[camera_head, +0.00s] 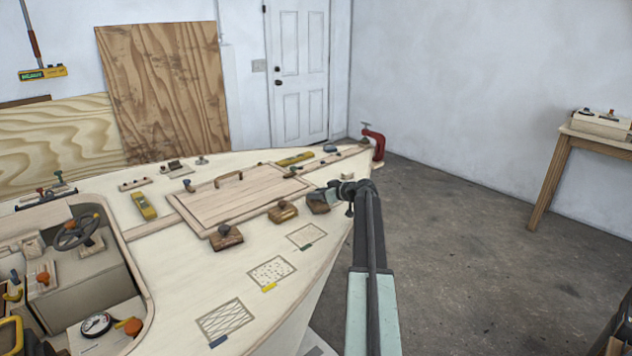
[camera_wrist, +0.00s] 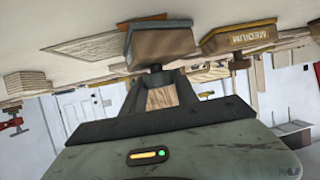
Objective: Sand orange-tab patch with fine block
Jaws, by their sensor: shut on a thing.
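My gripper (camera_head: 336,193) is shut on a sanding block (camera_head: 318,203) near the right edge of the deck; in the wrist view the fingers (camera_wrist: 155,75) grip below its wooden body (camera_wrist: 162,44), which has a grey-green face. Its label is not visible. The block labelled MEDIUM (camera_wrist: 237,38) is beside it, and shows in the head view (camera_head: 283,212) too. The patch with a yellow-orange tab (camera_head: 270,271) is dotted and lies nearer on the deck, apart from the held block. A darker block (camera_head: 226,237) stands left of the medium block.
A raised hatch (camera_head: 235,195) stands behind the blocks. A red clamp (camera_head: 375,143) is at the bow. The deck around the patches is clear.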

